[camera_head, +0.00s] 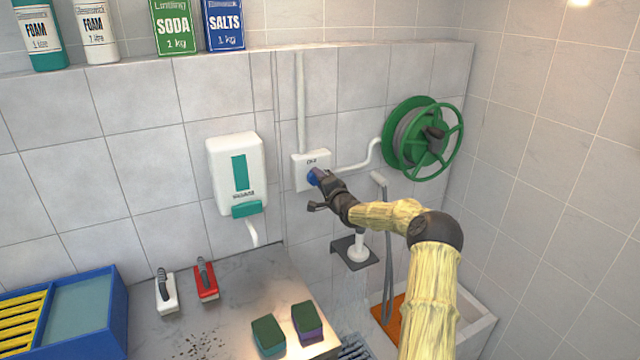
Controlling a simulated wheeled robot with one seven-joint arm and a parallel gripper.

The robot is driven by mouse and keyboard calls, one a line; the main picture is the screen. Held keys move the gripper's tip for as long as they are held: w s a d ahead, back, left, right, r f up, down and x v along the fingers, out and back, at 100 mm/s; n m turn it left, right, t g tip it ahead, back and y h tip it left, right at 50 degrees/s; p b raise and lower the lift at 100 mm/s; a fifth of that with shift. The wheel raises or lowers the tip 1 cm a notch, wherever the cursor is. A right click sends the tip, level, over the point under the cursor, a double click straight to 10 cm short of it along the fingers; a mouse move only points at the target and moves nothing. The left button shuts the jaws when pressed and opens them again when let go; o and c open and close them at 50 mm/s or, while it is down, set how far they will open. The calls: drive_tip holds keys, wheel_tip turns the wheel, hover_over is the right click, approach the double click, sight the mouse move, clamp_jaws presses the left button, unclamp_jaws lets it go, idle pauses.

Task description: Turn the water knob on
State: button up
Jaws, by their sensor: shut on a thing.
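The water knob (313,177) is blue and sits on a small white wall box (303,160) with a short dark label, whose text is too small to read. A white pipe rises from the box, and another runs right to the hose reel. My gripper (319,177) is dark and is at the knob, shut on it. The gripper hides part of the knob, so its turn angle cannot be told.
A white and green dispenser (236,172) hangs left of the box. A green hose reel (424,140) is at right. Below are a metal counter (232,297) with sponges (307,322) and brushes (206,279), a blue crate (116,305), a wall bracket (355,254) and a basin (480,325).

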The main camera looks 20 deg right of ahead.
drive_tip(key=shift+d+f+m+b, duration=0.1)
drive_tip(key=shift+m+b, duration=0.5)
drive_tip(key=shift+m, duration=1.1)
drive_tip(key=o, duration=1)
drive_tip(key=shift+c, duration=0.2)
drive_tip(key=shift+s, duration=0.15)
drive_tip(key=s+b, duration=0.4)
drive_tip(key=s, duration=1.3)
drive_tip(key=shift+d, duration=0.25)
